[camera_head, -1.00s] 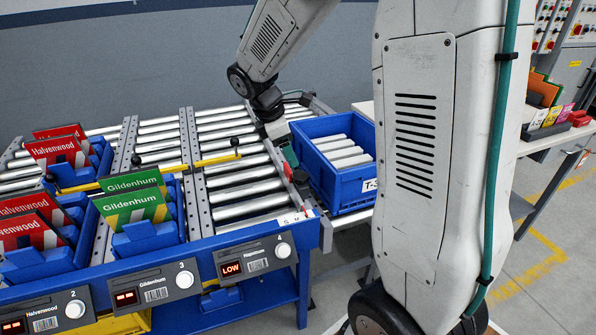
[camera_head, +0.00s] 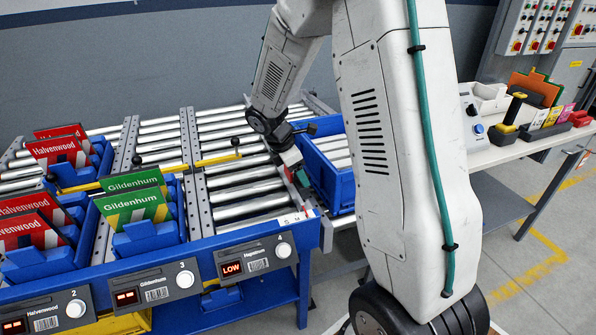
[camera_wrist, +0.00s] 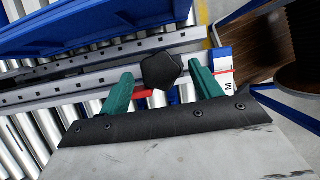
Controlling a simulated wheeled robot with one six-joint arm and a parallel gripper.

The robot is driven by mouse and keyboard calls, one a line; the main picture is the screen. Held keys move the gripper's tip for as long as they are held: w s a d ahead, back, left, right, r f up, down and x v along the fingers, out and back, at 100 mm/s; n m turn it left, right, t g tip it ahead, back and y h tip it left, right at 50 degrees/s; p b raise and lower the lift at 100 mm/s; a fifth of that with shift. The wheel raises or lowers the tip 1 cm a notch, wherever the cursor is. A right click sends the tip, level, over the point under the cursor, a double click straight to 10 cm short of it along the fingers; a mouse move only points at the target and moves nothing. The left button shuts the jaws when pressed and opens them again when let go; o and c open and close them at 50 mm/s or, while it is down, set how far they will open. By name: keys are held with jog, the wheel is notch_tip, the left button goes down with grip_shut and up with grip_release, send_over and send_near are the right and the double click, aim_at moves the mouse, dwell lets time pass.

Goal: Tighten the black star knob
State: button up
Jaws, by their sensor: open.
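The black star knob (camera_wrist: 161,70) sits on a grey perforated side rail (camera_wrist: 95,90) in the wrist view. A red piece shows at its lower left. My gripper (camera_wrist: 159,74) is open, with one green finger on each side of the knob. The fingers appear apart from the knob, though how far down they reach along it is unclear. In the head view my gripper (camera_head: 302,178) is over the right side rail of lane 4, and the knob is hidden there behind my gripper and wrist.
A blue crate (camera_head: 335,190) stands close to the right of my gripper. The roller lane (camera_head: 245,187) to the left is empty. Blue bins with green Gildenhum cards (camera_head: 135,208) are farther left. A side bench (camera_head: 520,150) with small items is at right.

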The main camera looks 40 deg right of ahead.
jog(key=c, duration=1)
jog(key=m, duration=0.2)
jog(key=m+g+y, duration=0.1)
jog(key=m, duration=0.1)
jog(key=m+g, duration=0.1)
jog(key=m, duration=0.1)
jog(key=shift+w+d+m, duration=0.2)
jog(key=shift+w+m, duration=0.1)
jog(key=m+g+y, duration=0.1)
jog(key=m, duration=0.2)
jog(key=shift+d+m+y, duration=0.1)
jog(key=shift+m+y, duration=0.2)
jog(key=shift+w+d+m+y, duration=0.15)
jog(key=shift+m+y, duration=0.45)
jog(key=shift+m, duration=1)
jog(key=shift+o, duration=0.2)
jog(key=shift+m, duration=0.3)
